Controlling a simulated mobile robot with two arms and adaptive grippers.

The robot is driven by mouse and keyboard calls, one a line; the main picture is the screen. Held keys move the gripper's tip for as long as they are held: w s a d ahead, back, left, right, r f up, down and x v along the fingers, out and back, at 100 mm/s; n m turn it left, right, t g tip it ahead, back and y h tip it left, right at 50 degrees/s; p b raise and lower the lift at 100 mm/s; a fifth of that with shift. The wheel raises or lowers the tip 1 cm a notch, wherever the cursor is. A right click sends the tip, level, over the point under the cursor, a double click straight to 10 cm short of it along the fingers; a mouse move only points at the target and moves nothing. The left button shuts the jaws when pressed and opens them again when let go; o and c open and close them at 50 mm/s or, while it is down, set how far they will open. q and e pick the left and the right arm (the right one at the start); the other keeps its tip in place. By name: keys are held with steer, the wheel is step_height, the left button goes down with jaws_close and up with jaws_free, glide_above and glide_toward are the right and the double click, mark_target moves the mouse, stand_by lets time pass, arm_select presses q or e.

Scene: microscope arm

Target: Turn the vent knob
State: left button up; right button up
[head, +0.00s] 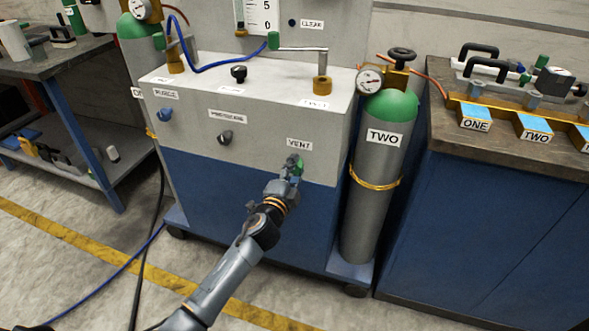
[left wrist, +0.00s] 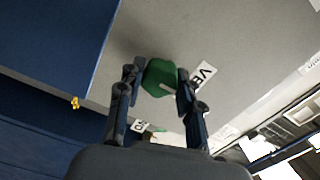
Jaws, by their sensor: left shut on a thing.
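The green vent knob (head: 299,168) sits on the front panel of the grey and blue cabinet, just under the VENT label (head: 299,144). My left gripper (head: 291,168) reaches it from the front and partly covers it in the head view. In the left wrist view the knob (left wrist: 159,78) lies between the two fingers of my left gripper (left wrist: 157,85), which are shut on it. The VENT label (left wrist: 203,74) is partly hidden behind a finger there. My right gripper does not show.
A dark pressure knob (head: 225,137) and a blue purge knob (head: 165,114) are on the same panel. A grey cylinder marked TWO (head: 371,180) stands right of the cabinet (head: 240,197). A workbench (head: 470,150) is at the right. Hoses lie on the floor at the left.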

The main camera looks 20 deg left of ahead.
arm_select(q)
steer(key=o, duration=1.2)
steer(key=s, duration=1.2)
steer(key=shift+a, duration=0.15)
steer(key=shift+f, duration=0.1)
